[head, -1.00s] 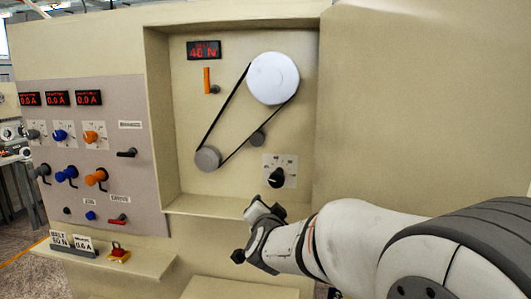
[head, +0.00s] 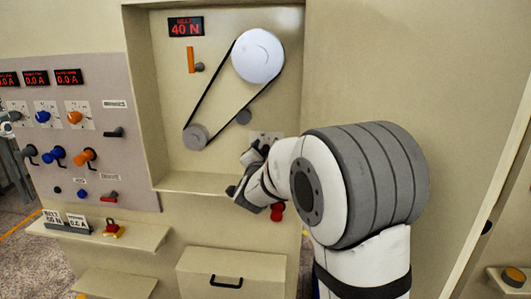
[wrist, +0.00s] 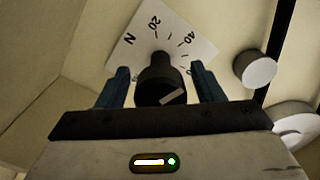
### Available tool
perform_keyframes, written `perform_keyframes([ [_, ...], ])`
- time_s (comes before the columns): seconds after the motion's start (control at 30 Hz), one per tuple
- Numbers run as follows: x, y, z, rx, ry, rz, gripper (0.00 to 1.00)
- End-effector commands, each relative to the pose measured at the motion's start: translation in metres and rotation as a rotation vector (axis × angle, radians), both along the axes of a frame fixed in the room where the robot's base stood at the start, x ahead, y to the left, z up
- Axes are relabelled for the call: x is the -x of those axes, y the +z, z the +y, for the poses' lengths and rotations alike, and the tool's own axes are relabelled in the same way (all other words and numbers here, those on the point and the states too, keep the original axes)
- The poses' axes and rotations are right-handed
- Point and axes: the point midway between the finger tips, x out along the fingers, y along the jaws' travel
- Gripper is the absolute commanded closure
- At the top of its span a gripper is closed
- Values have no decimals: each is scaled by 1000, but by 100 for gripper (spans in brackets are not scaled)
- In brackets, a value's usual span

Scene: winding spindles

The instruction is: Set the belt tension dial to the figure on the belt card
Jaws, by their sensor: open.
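The belt tension dial is a black knob (wrist: 157,84) on a white scale plate (wrist: 175,32) marked N, 20 and 40 in the wrist view. A pale line crosses the knob's face; the exact figure it points to is unclear. My gripper (wrist: 160,72) is open, with one finger on each side of the knob. Contact is not clear. In the head view, my gripper (head: 257,152) covers the knob and part of the plate (head: 265,135). The red display (head: 186,27) reads 40 N. The belt card (head: 53,216) stands on the left shelf; its figure looks like 50 N but is small.
The dial sits in a recess with a bottom ledge (head: 195,183). Pulleys and a black belt (head: 258,55) are above it. A left panel (head: 90,130) holds several knobs and levers. A second card (head: 77,222) and a red-and-yellow button (head: 114,229) share the shelf. A drawer (head: 245,265) is below.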

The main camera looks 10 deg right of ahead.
Motion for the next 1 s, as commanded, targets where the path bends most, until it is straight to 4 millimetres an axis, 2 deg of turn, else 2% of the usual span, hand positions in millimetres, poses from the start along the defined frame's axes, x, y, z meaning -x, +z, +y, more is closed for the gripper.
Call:
perform_keyframes([
  [0.23, -1, 0, 0, 0, 1, 0, 40],
  [0.77, 0, -1, 1, 1, 2, 1, 83],
  [0.8, 0, -1, -3, 1, 3, 1, 83],
  [1.0, 0, -4, 3, -21, 5, -5, 83],
])
